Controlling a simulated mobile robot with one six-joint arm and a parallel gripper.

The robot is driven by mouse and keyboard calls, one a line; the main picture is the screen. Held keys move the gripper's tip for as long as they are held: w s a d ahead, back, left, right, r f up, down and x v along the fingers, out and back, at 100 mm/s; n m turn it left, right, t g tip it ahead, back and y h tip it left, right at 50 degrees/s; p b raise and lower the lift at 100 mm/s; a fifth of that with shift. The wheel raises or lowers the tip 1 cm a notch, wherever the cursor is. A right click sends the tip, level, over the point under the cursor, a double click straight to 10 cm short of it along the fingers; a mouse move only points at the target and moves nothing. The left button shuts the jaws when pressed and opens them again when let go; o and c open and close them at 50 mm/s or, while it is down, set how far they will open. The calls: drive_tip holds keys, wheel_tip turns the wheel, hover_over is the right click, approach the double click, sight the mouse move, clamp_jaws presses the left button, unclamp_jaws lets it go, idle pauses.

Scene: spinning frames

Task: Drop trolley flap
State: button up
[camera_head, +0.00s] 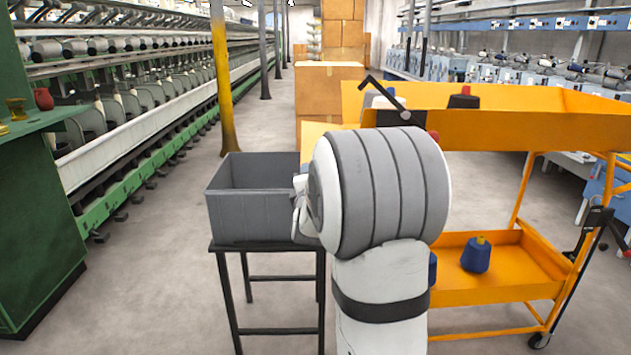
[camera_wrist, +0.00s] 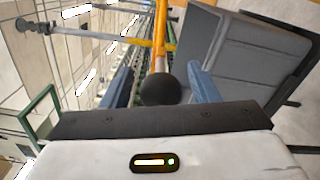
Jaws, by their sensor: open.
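The orange trolley (camera_head: 490,115) stands at the right, with an upper tray and a lower shelf (camera_head: 497,292). A lighter orange panel (camera_head: 316,132) shows at the tray's left end; it may be the flap, and my arm hides much of that end. In the wrist view, my gripper (camera_wrist: 160,72) is open, with a blue finger on each side. A round black knob (camera_wrist: 160,90) shows between the fingers, apart from both; I cannot tell its depth or what bears it. In the head view my arm hides most of the gripper.
A grey crate (camera_head: 250,215) on a black stand is left of my arm; it also shows in the wrist view (camera_wrist: 250,50). Blue cones lie on the lower shelf. Cardboard boxes (camera_head: 325,90) and a yellow pillar (camera_head: 222,75) stand behind. The left aisle floor is clear.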

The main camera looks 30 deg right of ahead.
drive_tip(key=v, duration=0.7)
drive_tip(key=shift+s+p, duration=0.3)
drive_tip(key=shift+s, duration=0.05)
drive_tip(key=shift+a, duration=0.15)
drive_tip(key=s+a+r+m+g+y+p, duration=0.3)
drive_tip(key=s+a+m+p, duration=0.15)
drive_tip(key=a+p, duration=0.2)
drive_tip(key=s+a+r+m+g+y+p, duration=0.3)
drive_tip(key=s+a+m+y+p, duration=0.15)
drive_tip(key=a+p, duration=0.2)
drive_tip(key=s+a+r+m+g+p, duration=0.2)
drive_tip(key=s+m+g+p, duration=0.1)
drive_tip(key=s, duration=0.6)
drive_tip(key=s+a+r+m+g+p, duration=0.2)
drive_tip(key=s+m+g+p, duration=0.2)
drive_tip(key=s, duration=0.5)
drive_tip(key=shift+s+a+g, duration=0.2)
drive_tip(key=shift+g, duration=0.1)
